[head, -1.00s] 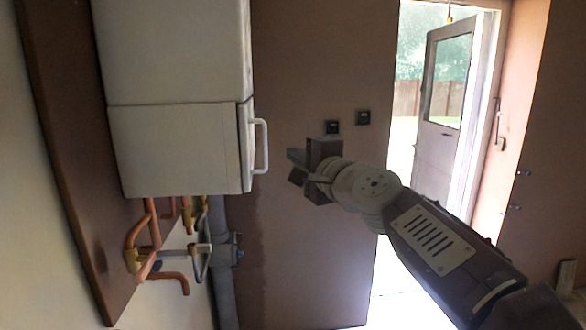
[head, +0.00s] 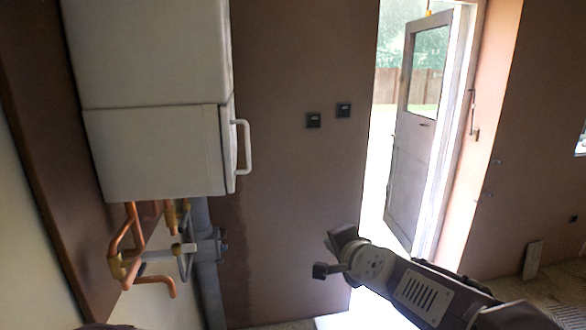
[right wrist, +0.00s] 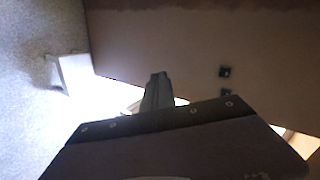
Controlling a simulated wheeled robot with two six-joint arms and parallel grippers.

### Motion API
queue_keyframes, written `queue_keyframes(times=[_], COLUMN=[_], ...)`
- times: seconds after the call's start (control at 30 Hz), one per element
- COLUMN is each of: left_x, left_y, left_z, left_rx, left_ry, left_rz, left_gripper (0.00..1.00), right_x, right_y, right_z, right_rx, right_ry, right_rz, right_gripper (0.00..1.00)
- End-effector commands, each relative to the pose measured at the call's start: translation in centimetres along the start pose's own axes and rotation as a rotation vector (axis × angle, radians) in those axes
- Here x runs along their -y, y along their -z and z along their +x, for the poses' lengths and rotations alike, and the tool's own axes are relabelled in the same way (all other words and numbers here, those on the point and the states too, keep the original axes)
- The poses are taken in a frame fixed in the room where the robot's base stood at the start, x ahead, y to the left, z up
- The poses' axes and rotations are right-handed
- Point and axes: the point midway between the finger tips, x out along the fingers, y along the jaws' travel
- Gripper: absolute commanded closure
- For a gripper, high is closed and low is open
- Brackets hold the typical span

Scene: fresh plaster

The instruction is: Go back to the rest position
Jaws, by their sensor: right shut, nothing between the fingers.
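My right arm comes in from the lower right in the head view, and its gripper (head: 322,270) hangs low in front of the brown wall, left of the bright doorway. It is clear of the white boiler cabinet and holds nothing. In the right wrist view the two fingers (right wrist: 157,92) are together, above the broad dark body of my gripper. My left gripper is not in either view now.
A white boiler cabinet (head: 155,150) with a side handle (head: 246,147) hangs at the left, copper pipes (head: 128,245) below it. Two dark switches (head: 313,120) are on the brown wall (head: 290,190). A door (head: 412,160) stands open at the right.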

Motion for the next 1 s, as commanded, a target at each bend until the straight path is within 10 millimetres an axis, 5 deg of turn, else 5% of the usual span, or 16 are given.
queue_keyframes(times=[0.03, 0.2, 0.3, 0.4, 0.53, 1.0], left_x=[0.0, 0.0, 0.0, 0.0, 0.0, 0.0], left_y=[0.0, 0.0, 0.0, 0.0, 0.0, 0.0], left_z=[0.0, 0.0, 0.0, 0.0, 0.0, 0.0], left_rx=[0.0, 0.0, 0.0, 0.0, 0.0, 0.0], left_ry=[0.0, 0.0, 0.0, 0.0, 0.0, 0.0], left_rz=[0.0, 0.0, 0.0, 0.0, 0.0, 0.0], left_gripper=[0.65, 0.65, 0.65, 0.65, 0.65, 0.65], right_x=[-4.9, -20.5, -27.6, -32.2, -34.8, -34.8], right_y=[0.4, -1.1, -3.1, -5.0, -5.8, -5.9], right_z=[0.4, -2.1, -5.6, -9.1, -12.1, -12.2], right_rx=[0.013, 0.193, 0.37, 0.552, 0.725, 0.754], right_ry=[-0.111, -0.469, -0.629, -0.724, -0.767, -0.755], right_rz=[-0.07, -0.364, -0.544, -0.715, -0.9, -0.942], right_gripper=[1.0, 1.0, 1.0, 1.0, 1.0, 1.0])
